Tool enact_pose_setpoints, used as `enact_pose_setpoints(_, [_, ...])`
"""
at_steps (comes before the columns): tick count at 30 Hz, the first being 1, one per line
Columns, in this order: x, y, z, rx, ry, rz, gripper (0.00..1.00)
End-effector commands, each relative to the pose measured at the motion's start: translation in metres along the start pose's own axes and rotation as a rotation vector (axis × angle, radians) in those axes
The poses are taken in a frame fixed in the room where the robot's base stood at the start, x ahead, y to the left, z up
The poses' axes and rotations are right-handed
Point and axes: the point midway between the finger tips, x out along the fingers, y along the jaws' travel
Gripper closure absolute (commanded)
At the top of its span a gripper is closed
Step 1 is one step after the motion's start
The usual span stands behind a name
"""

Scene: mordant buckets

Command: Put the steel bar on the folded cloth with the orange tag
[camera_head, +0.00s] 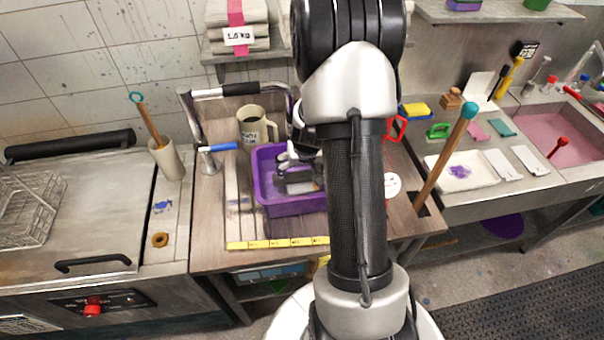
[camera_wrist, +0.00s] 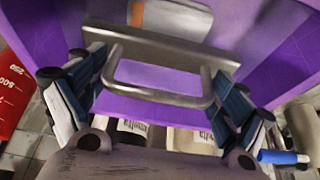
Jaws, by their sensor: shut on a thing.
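The steel bar (camera_wrist: 165,42) is a grey bar with a loop handle, seen close in the wrist view. My gripper (camera_wrist: 160,72) has its fingers on either side of the handle and is shut on it. In the head view the bar (camera_head: 298,186) is at the purple tub, beneath my gripper (camera_head: 297,165); my arm hides part of this area. Beyond the bar in the wrist view lies a pale grey piece with an orange patch (camera_wrist: 178,18), seemingly the folded cloth with the orange tag. The bar hides part of it. I cannot tell whether they touch.
The purple tub (camera_head: 268,207) stands on the wooden bench, its walls close around my gripper. A beige mug (camera_head: 258,130) stands behind it. A blue-handled tool (camera_head: 222,147) is left. A yellow strip (camera_head: 270,243) runs along the front. Pink-banded bundles (camera_head: 237,40) lie on a shelf.

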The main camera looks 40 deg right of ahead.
Motion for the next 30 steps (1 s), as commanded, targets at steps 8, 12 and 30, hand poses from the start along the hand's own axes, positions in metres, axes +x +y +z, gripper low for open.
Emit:
enact_pose_setpoints(8, [0.0098, 0.0002, 0.0027, -0.001, 0.004, 0.001, 0.53])
enact_pose_setpoints(12, [0.0104, 0.0002, 0.0029, -0.001, 0.004, 0.001, 0.53])
enact_pose_setpoints(30, [0.013, 0.0, 0.0052, -0.001, 0.001, 0.0, 0.0])
